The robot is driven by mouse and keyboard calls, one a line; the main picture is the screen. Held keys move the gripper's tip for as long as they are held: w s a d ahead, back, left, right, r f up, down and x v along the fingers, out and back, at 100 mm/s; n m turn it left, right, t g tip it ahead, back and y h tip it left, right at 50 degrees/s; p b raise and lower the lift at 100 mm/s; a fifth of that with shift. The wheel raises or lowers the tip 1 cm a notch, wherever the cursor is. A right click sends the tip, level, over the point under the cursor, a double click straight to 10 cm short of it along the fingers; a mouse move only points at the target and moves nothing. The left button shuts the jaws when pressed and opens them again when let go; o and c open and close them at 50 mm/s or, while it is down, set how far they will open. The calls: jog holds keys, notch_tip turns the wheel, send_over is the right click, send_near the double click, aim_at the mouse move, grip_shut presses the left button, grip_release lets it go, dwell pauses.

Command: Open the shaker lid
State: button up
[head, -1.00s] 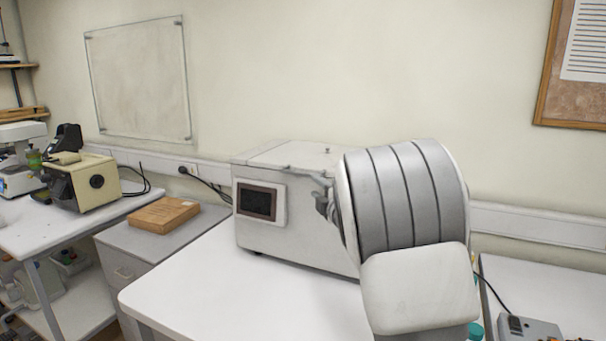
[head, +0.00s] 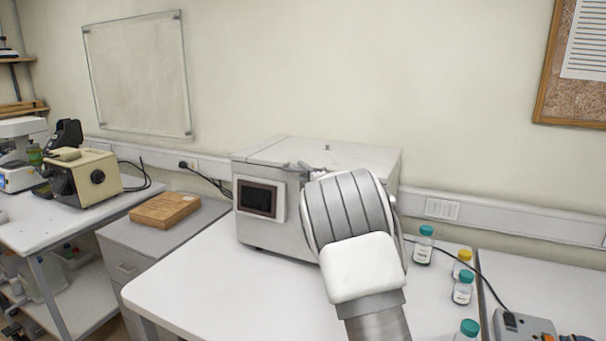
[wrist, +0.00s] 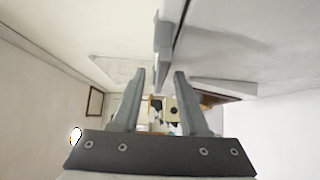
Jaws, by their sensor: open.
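The shaker (head: 270,225) is a white-grey box on the white table, with a dark screen on its front. Its flat lid (head: 290,151) lies closed on top, with a small knob near the back. My gripper (head: 295,166) is at the lid's front edge, partly hidden by my own wrist. A grey protruding part (wrist: 162,38), possibly the lid's handle, is just beyond the fingertips. I cannot tell whether they touch it.
Several small bottles with teal or yellow caps (head: 424,246) stand to the right of the shaker. A wooden box (head: 165,211) lies on the cabinet at left. The table's front left (head: 190,290) is clear.

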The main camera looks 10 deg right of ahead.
grip_shut()
dwell(1.4)
